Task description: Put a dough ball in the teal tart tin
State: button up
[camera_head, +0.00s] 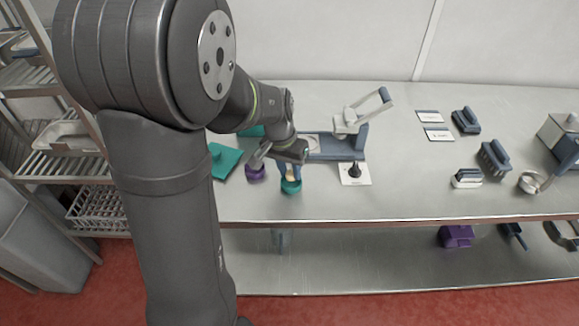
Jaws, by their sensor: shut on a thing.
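The teal tart tin (291,188) sits on the steel counter near its front edge. My gripper (290,174) points down right over this tin. It is shut on a small pale dough ball (290,179), which shows only in part between the fingers, at or just above the tin's rim. I cannot tell whether the ball touches the tin. A purple tin (255,174) stands just left of the teal one.
A blue-and-white press (340,140) stands behind the gripper. A black-knobbed tool (354,172) stands on a white card to the right. The counter's front edge is close.

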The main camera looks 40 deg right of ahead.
jog(key=shift+f, duration=0.4)
dwell(0.8)
jog(key=o, duration=1.5)
jog(key=shift+c, duration=0.2)
jog(key=shift+r, duration=3.55)
